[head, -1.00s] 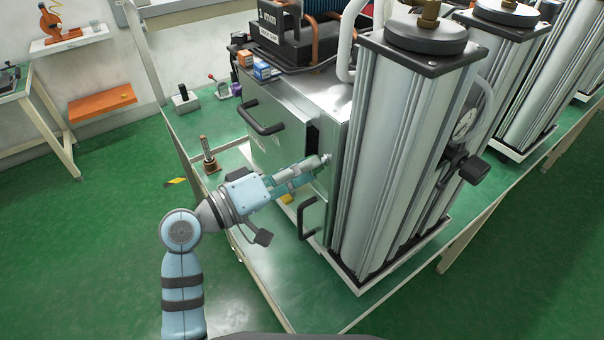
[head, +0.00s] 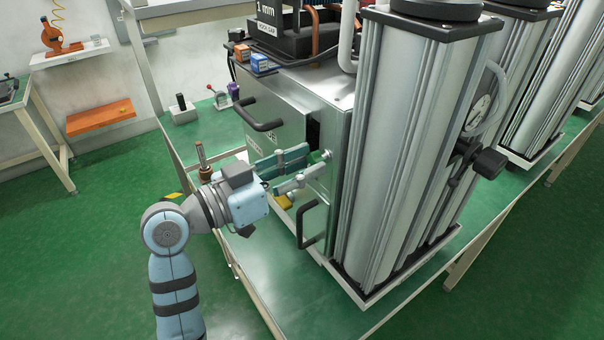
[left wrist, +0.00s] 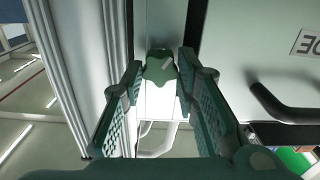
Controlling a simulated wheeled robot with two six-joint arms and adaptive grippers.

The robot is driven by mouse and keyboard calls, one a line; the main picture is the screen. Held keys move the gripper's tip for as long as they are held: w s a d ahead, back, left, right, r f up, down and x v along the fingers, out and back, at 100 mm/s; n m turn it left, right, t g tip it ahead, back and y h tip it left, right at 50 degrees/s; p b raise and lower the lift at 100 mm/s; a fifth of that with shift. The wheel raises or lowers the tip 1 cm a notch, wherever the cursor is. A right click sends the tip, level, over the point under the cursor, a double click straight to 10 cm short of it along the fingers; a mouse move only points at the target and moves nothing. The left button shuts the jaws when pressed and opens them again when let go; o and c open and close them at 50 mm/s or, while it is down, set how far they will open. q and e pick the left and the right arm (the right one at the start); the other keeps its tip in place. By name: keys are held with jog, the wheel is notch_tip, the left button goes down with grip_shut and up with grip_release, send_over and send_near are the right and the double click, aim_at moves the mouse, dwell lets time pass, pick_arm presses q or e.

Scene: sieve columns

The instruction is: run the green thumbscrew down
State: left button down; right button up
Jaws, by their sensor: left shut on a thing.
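The green thumbscrew (left wrist: 160,68) is a small lobed knob on the pale edge strip of the cabinet, between my left fingertips in the left wrist view. In the head view its knob (head: 326,156) shows small at the tips of the fingers, by the cabinet's right corner. My left gripper (head: 314,163) reaches in from the left, its two fingers one above the other. It is shut on the thumbscrew, with a fingertip at either side of it. The thread behind the knob is hidden. My right gripper is not in view.
The metal cabinet (head: 283,137) has an upper black handle (head: 258,118) and a lower one (head: 307,222) close to my left gripper. A tall grey column (head: 385,150) stands just right.

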pick_arm(q)
jog(key=shift+f+m+b, duration=0.2)
jog(key=shift+m+b, duration=9.95)
jog(key=shift+m, duration=2.55)
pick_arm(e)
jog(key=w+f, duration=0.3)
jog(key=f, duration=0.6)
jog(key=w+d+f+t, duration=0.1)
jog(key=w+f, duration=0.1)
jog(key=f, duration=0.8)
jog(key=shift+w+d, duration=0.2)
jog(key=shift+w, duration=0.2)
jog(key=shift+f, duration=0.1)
pick_arm(q)
jog(key=c, duration=1.2)
grip_release()
jog(key=shift+r, duration=0.1)
jog(key=shift+c, duration=0.2)
